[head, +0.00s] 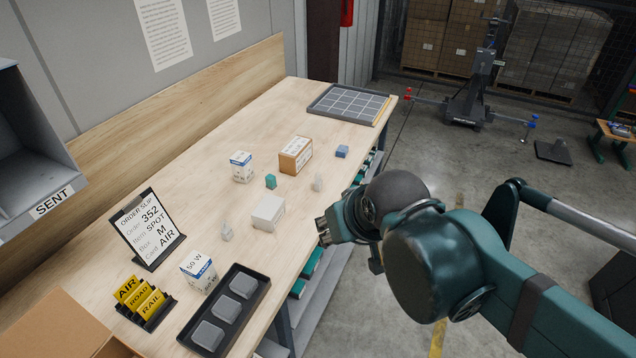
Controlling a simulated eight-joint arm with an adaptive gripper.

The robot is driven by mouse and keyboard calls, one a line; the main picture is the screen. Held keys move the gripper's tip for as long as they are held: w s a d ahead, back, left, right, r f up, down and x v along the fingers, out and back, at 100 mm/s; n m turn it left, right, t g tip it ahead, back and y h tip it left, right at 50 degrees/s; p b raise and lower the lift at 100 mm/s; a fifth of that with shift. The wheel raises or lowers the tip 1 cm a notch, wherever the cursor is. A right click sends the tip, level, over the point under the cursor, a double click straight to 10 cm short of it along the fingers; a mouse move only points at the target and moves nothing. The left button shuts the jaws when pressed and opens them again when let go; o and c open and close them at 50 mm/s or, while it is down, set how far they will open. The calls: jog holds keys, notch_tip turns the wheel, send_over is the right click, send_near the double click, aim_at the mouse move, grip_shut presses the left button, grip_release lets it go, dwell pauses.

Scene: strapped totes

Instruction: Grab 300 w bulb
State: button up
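Two white-and-blue printed cartons stand on the wooden bench. The nearer carton (199,272) reads "50 W". The farther carton (242,167) stands near the back board, and its print is too small to read for certain. No label that clearly reads 300 W shows. My gripper (324,231) is at the bench's right edge, to the right of the plain white box (268,212) and apart from the cartons. Its fingers are small and dark here, so I cannot tell whether they are open or shut. Nothing visible hangs from it.
A brown labelled box (296,156), a teal block (271,181), a blue block (342,151) and small pale pieces stand mid-bench. A black tray (262,291) holds grey pads. An order slip (148,227) and yellow cards (139,297) stand left. A gridded tray (348,104) lies at the far end.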

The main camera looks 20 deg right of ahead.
jog(key=w+d+r+m+p, duration=0.2)
jog(key=w+r+p, duration=0.1)
jog(key=w, duration=0.6)
jog(key=m+g+h+p, duration=0.35)
jog(key=m+p, duration=0.25)
jog(key=p, duration=0.3)
send_over(317, 173)
jog(key=s+a, duration=0.2)
notch_tip(317, 173, down, 11)
jog(key=shift+d+f+y, duration=0.15)
jog(key=shift+d+y, duration=0.05)
jog(key=shift+y, duration=0.15)
jog(key=shift+x, duration=1.3)
